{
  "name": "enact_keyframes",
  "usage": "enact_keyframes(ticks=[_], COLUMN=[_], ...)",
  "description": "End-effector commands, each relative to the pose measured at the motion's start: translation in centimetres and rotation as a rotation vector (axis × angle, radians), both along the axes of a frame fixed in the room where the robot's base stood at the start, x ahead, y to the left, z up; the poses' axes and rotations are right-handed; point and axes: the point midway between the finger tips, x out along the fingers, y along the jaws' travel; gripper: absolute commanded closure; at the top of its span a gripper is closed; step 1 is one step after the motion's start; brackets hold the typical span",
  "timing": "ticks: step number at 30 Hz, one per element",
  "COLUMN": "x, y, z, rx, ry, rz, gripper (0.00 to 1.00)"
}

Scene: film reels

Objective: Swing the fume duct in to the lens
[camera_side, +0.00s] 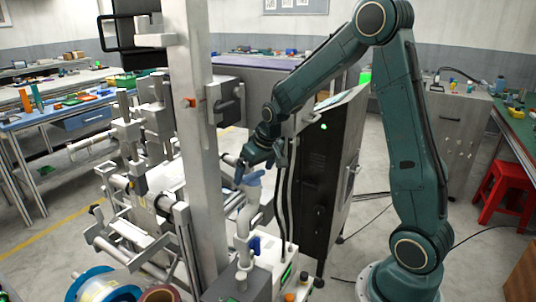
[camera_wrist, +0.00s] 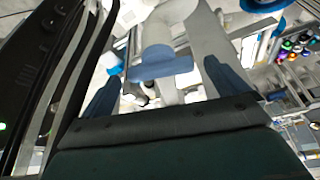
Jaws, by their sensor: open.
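The fume duct appears to be the pale jointed pipe (camera_side: 244,222) standing beside the tall metal column, with a blue piece (camera_side: 253,178) at its top. My gripper (camera_side: 261,164) is just above this blue piece, pointing down. In the wrist view the blue piece (camera_wrist: 160,68) lies across the pale pipe (camera_wrist: 160,32) and shows between my two open blue fingers (camera_wrist: 161,74). I cannot tell whether the fingers touch it. I cannot pick out the lens for certain among the machine parts.
A tall metal column (camera_side: 203,130) stands close left of my gripper. A dark cabinet (camera_side: 322,165) with pale tubes (camera_side: 290,195) stands close right. A blue reel (camera_side: 104,284) and a brown reel (camera_side: 160,294) are at the front left. A red stool (camera_side: 505,190) is far right.

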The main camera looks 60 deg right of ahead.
Motion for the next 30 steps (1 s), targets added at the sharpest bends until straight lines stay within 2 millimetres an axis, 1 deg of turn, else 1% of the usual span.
enact_keyframes(ticks=[8, 24, 30], x=[-0.9, -3.8, -4.6], y=[0.2, 1.1, 1.3], z=[2.3, 9.7, 11.6], rx=[0.0, -0.001, -0.001], ry=[-0.003, -0.005, -0.002], rz=[-0.001, 0.0, 0.001], gripper=[0.02, 0.02, 0.02])
